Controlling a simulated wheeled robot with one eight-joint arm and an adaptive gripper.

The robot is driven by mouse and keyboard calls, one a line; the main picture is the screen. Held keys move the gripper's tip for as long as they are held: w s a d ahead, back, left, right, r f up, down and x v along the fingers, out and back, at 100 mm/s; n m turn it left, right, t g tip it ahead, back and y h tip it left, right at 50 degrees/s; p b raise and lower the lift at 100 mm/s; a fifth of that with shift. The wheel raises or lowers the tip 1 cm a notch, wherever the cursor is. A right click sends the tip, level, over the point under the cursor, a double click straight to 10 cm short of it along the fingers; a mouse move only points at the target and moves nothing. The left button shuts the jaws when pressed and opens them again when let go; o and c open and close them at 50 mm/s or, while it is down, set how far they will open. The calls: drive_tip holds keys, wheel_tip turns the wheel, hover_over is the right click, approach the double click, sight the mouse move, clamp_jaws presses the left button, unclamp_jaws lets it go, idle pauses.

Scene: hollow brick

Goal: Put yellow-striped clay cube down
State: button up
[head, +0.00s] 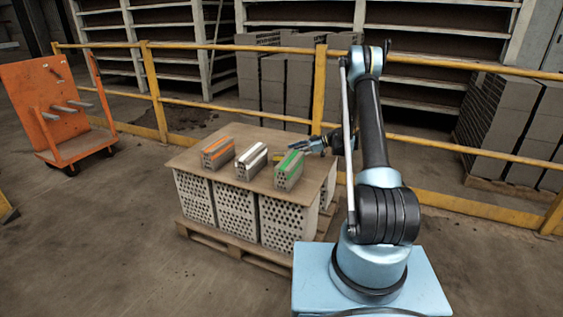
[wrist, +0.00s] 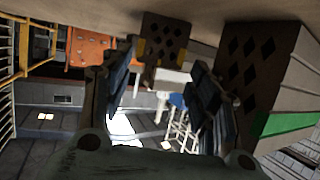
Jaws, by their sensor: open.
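The yellow-striped clay cube (wrist: 165,38) shows in the wrist view, which appears upside down. It has dark diamond holes and yellow at two corners, and it rests against the board. In the head view only a yellowish bit (head: 282,158) shows behind the green-striped brick. My gripper (wrist: 163,62) is open, its fingers spread to either side of the cube's lower edge in the picture. I cannot tell whether the cube is between the fingertips or just beyond them. In the head view my gripper (head: 308,146) is low over the board's back right part.
The green-striped brick (head: 288,172) stands close to my gripper and at right in the wrist view (wrist: 262,75). White-striped (head: 251,161) and orange-striped (head: 218,153) bricks stand left on the board (head: 235,189), over hollow blocks. A yellow railing (head: 450,207) runs behind.

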sight(283, 153)
drive_tip(key=shift+r+x, duration=0.15)
drive_tip(key=shift+x, duration=1.45)
drive_tip(key=shift+r+x, duration=0.15)
drive_tip(key=shift+x, duration=1.5)
drive_tip(key=shift+s, duration=0.1)
drive_tip(key=c, duration=0.7)
